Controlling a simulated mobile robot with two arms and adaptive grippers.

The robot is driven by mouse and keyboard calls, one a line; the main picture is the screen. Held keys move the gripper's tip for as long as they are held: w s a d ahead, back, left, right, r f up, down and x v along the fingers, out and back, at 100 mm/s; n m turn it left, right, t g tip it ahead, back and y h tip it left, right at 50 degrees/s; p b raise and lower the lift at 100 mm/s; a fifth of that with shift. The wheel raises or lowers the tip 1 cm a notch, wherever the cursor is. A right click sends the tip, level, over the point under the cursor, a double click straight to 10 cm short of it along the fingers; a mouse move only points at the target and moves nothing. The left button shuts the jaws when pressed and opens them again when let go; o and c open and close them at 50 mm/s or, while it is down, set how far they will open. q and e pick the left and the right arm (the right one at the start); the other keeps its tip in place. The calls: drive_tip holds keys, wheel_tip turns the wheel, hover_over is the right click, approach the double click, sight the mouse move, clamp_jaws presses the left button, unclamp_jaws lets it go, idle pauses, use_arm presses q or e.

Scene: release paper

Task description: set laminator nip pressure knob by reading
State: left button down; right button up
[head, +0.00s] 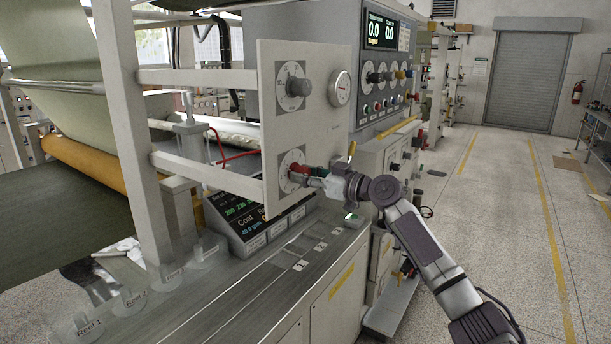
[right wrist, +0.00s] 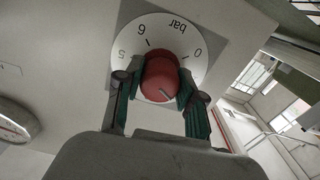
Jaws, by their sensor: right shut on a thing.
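The red knob (right wrist: 161,78) sits on a round white dial (right wrist: 196,43) marked "bar"; the digits 0, 5 and 6 show upside down in the right wrist view. A pale pointer line shows on the knob's lower right. My right gripper (right wrist: 158,92) has its green-padded fingers closed on the two sides of the knob. In the head view my right gripper (head: 308,173) is at the lower dial (head: 290,165) of the upright grey panel (head: 312,128) and hides part of it. My left gripper is not in view.
A grey knob on a dial (head: 293,87) is above on the same panel, beside a round gauge (head: 340,89). A console of displays (head: 243,213) stands below. A control cabinet (head: 387,80) is behind.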

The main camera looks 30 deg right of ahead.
drive_tip(key=shift+m+b, duration=0.3)
drive_tip(key=shift+m, duration=0.8)
drive_tip(key=m, duration=0.2)
drive_tip(key=shift+m, duration=0.3)
drive_tip(key=m, duration=0.3)
drive_tip(key=shift+r+m+p, duration=0.1)
drive_tip(key=shift+m+p, duration=0.2)
drive_tip(key=shift+p, duration=0.05)
drive_tip(key=shift+m+p, duration=0.5)
drive_tip(key=shift+m, duration=1.2)
drive_tip(key=o, duration=1.1)
drive_tip(key=shift+o, duration=0.2)
